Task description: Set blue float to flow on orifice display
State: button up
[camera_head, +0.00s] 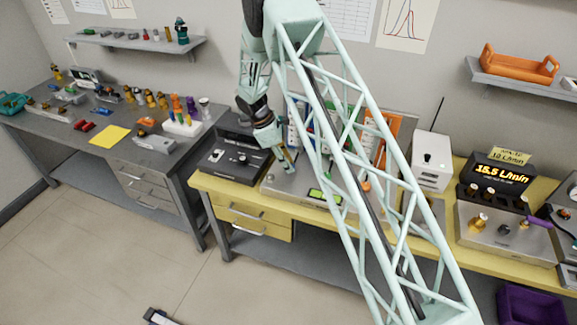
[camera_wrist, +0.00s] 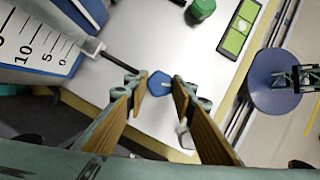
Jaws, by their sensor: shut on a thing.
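In the wrist view, the wooden-padded fingers of my gripper (camera_wrist: 160,80) are closed around a small blue knob (camera_wrist: 159,86) on a light metal panel. A blue-edged white scale (camera_wrist: 38,40) with black numbers 0, 5 and 10 stands at upper left. I cannot make out the blue float on it. In the head view, my gripper (camera_head: 287,163) points down at the front of the flow panel (camera_head: 280,186), and the knob is hidden. A display (camera_head: 496,176) at right glows orange and seems to read 15.5 L/min. A yellow label (camera_head: 509,157) above it seems to read 18 L/min.
A green knob (camera_wrist: 203,9) and a green screen (camera_wrist: 240,27) are near the blue knob. A black box (camera_head: 233,158) stands left of the panel and a white box (camera_head: 432,160) to its right. My lattice arm hides much of the panel.

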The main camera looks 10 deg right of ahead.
jog(key=m+b, duration=0.1)
jog(key=m, duration=0.1)
jog(key=m+g+b, duration=0.1)
jog(key=m, duration=0.1)
jog(key=shift+w+f+m+g+y, duration=0.1)
jog(key=shift+w+m+g+y, duration=0.05)
jog(key=shift+m+g+y, duration=0.2)
jog(key=m+g+y+b, duration=0.1)
jog(key=m, duration=0.3)
jog(key=shift+d, duration=0.15)
jog(key=shift+m, duration=0.25)
jog(key=o, duration=0.8)
jog(key=shift+o, duration=0.2)
jog(key=shift+w+r, duration=0.1)
jog(key=shift+r, duration=0.1)
jog(key=v, duration=1.1)
jog(key=shift+r, duration=0.4)
jog(key=shift+w, duration=0.1)
